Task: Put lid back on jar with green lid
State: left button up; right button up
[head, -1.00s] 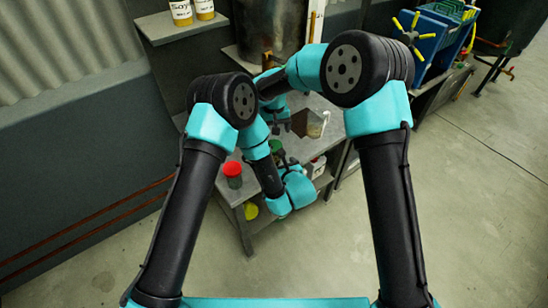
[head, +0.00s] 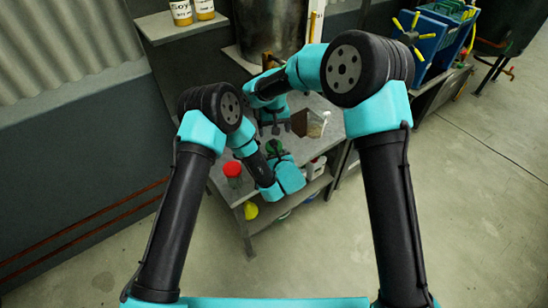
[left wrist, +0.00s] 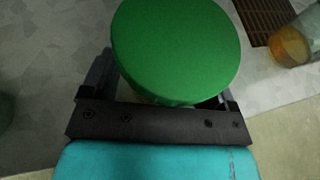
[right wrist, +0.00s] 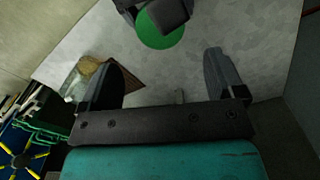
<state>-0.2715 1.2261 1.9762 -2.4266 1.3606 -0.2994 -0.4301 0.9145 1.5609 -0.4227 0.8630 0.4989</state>
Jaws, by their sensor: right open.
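The round green lid (head: 274,146) is on the workbench side near both grippers; it fills the top middle of the left wrist view (left wrist: 175,50). A pale strip shows under its near edge, but most of what is beneath is hidden. My left gripper (left wrist: 160,95) has its fingers on either side below the lid; whether they touch anything is hidden. In the right wrist view the green lid (right wrist: 160,28) is partly covered by my dark left gripper.
A red-lidded jar (head: 232,169) stands at the bench's near left. A glass container with orange-brown contents (left wrist: 292,45) and a brown grate (left wrist: 264,22) lie beyond the lid. A grey bench surface (right wrist: 260,30) is bare to the right. A yellow item (head: 251,210) sits on the lower shelf.

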pick_arm(q)
grip_shut()
pick_arm(e)
jog(key=shift+a, duration=0.1)
jog(key=w+a+r+n+t+y, duration=0.1)
jog(key=w+a+t+y, duration=0.1)
jog(key=a+t+y, duration=0.3)
jog(key=w+a+r+t+y, duration=0.2)
jog(key=w+a+y, duration=0.1)
jog(key=a, duration=0.3)
jog(key=w+d+f+m+t+h, duration=0.2)
jog(key=d+m+h, duration=0.1)
jog(key=d+h, duration=0.45)
jog(key=s+d+g, duration=0.1)
jog(key=s+g, duration=0.1)
jog(key=s+d+f+n+g, duration=0.1)
jog(key=g, duration=0.2)
jog(key=s+d+g+h, duration=0.1)
jog(key=s+d+g, duration=0.1)
jog(key=shift+s+f+g, duration=0.25)
jog(key=shift+s+g, duration=0.1)
jog(key=shift+g, duration=0.05)
jog(key=shift+s+a+r+n+g+y, duration=0.15)
jog(key=shift+s+r+n+g+y, duration=0.15)
jog(key=shift+s+n+g, duration=0.3)
